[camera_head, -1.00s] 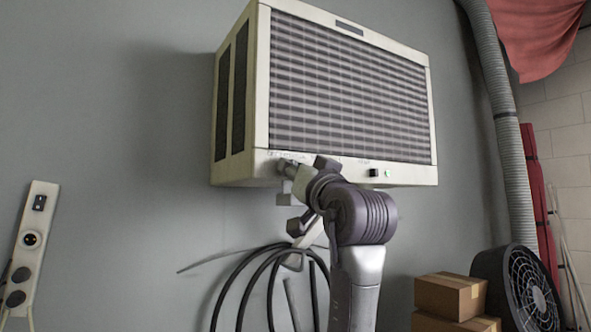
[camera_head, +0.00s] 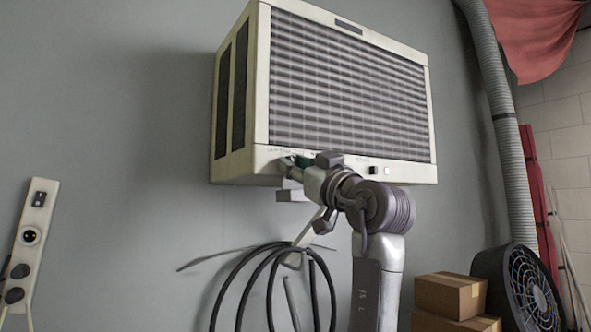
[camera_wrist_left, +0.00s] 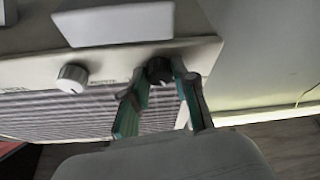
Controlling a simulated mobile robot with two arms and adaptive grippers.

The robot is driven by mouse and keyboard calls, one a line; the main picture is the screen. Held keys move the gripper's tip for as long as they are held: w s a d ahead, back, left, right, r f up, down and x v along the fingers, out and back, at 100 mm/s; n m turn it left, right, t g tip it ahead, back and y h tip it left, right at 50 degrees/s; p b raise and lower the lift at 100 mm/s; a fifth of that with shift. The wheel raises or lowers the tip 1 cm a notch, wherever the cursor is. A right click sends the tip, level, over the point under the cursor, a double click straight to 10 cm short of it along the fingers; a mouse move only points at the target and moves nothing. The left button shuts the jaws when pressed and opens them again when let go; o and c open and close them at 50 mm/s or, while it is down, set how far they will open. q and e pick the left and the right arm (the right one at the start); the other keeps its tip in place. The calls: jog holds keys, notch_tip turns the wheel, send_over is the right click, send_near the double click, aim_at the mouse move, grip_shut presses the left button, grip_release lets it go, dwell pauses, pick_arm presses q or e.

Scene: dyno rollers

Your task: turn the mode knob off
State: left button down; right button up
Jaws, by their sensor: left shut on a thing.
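A cream wall unit with a grille (camera_head: 350,85) hangs on the grey wall, with a control strip along its lower front edge. My left gripper (camera_head: 297,164) is at the left part of that strip. In the left wrist view my left gripper's fingers (camera_wrist_left: 160,82) are closed around a dark round knob (camera_wrist_left: 158,68), which I take as the mode knob. A white knob (camera_wrist_left: 72,78) is beside it, free of the fingers. The labels are too blurred to read. In the head view my gripper hides the held knob. My right gripper is out of view.
A black switch (camera_head: 373,170) and a small white square (camera_head: 388,171) are further right on the strip. Below are coiled black hoses (camera_head: 272,280). Cardboard boxes (camera_head: 450,295) and a black fan (camera_head: 527,290) stand lower right. A socket strip (camera_head: 32,240) is at left.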

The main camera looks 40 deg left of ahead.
pick_arm(q)
jog(key=n+g, duration=0.1)
jog(key=n, duration=0.2)
jog(key=n+g+p, duration=0.1)
jog(key=n+g, duration=0.1)
jog(key=n, duration=0.1)
jog(key=shift+w+d+r, duration=0.1)
jog(key=shift+w+r, duration=0.05)
jog(key=shift+n, duration=0.4)
jog(key=shift+n+g, duration=0.3)
jog(key=shift+g, duration=0.1)
jog(key=c, duration=0.9)
grip_release()
